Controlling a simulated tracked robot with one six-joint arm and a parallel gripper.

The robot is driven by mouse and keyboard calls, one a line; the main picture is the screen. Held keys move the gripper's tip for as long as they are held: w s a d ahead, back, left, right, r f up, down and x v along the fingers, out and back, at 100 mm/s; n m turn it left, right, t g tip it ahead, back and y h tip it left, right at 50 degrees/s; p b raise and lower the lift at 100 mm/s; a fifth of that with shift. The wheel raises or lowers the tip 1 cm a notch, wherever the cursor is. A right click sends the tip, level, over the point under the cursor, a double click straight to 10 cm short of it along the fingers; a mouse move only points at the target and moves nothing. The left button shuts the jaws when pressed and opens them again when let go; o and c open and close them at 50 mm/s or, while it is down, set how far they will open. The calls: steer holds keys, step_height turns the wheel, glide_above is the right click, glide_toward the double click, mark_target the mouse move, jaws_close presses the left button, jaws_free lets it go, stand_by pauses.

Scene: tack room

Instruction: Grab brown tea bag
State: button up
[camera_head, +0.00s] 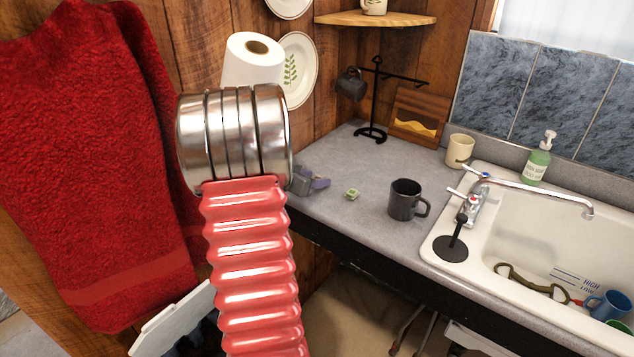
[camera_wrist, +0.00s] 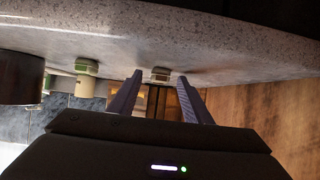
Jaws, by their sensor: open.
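A small brownish block, which looks like the brown tea bag (camera_wrist: 160,73), sits on the grey counter in the wrist view, which is upside down. It shows between the tips of my gripper (camera_wrist: 160,79), beyond them or level with them; I cannot tell contact. The two purple-grey fingers are apart. In the head view my gripper (camera_head: 320,182) is low over the counter's left end, partly hidden behind my arm. I do not see the brown tea bag there. A green tea bag (camera_head: 352,194) lies to the right; it also shows in the wrist view (camera_wrist: 87,66).
A dark mug (camera_head: 405,200) stands right of the green tea bag, near the front edge. A cream cup (camera_head: 459,151), a black mug stand (camera_head: 372,133) and a wooden box (camera_head: 418,117) stand behind. The sink (camera_head: 480,258) is at right. The counter (camera_head: 340,163) between is clear.

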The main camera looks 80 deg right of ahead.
steer(key=shift+c, duration=0.6)
jaws_close()
